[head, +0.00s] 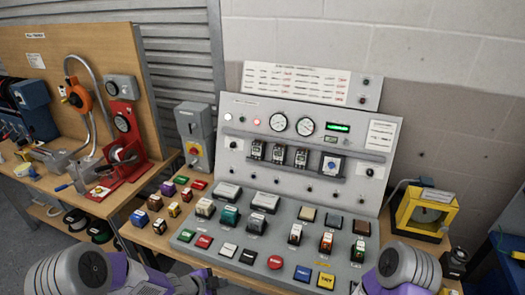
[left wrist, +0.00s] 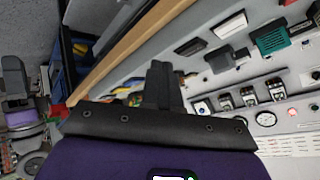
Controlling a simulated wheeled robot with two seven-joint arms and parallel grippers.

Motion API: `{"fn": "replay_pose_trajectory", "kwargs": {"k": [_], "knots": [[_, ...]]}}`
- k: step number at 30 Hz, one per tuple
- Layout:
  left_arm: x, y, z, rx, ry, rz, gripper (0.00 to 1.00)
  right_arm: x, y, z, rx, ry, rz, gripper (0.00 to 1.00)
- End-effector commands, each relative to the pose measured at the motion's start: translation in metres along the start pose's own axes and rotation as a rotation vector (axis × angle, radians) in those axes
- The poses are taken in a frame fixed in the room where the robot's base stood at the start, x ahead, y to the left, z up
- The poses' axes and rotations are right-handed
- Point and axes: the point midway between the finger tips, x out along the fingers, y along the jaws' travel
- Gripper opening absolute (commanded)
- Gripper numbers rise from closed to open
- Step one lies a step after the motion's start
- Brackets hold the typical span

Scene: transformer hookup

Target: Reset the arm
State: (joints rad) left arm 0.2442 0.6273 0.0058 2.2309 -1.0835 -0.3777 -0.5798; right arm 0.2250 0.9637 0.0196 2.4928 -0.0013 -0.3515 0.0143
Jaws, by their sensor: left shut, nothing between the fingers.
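My left arm comes in at the bottom left of the head view, with a grey joint and purple links. My left gripper (head: 212,283) is low at the bottom edge, in front of the sloped control panel (head: 185,238), and mostly cut off. In the left wrist view its dark fingers (left wrist: 163,85) are together with nothing between them. My right arm shows at the bottom right of the head view with a grey joint and purple link. Only a dark sliver shows at its inner end, and its jaws cannot be made out.
The panel carries several coloured blocks, two gauges (head: 278,122) and a green display (head: 338,128). A red press (head: 125,140) stands on the left bench. A yellow-framed device (head: 424,212) stands at right. Loose small blocks (head: 155,203) lie left of the panel.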

Motion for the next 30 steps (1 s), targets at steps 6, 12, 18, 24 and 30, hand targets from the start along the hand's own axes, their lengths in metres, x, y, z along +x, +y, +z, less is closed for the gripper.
{"fn": "replay_pose_trajectory", "kwargs": {"k": [6, 12, 18, 24, 30], "knots": [[0.024, 0.045, 0.016, -0.341, -0.05, 0.053, 0.0, 0.01, 0.003, -0.002, 0.0, 0.003, 0.0, 0.58], [0.044, 0.107, 0.037, -0.776, -0.163, 0.11, 0.0, 0.021, 0.007, -0.002, 0.0, 0.001, 0.0, 0.58], [0.053, 0.194, 0.062, -1.319, -0.391, 0.142, 0.0, 0.034, 0.012, -0.003, 0.0, 0.002, 0.0, 0.58], [0.048, 0.242, 0.073, -1.607, -0.556, 0.12, 0.0, 0.039, 0.014, -0.003, 0.0, 0.002, 0.0, 0.58], [0.045, 0.249, 0.075, -1.658, -0.587, 0.11, 0.0, 0.039, 0.014, -0.003, 0.0, 0.002, 0.0, 0.58]]}}
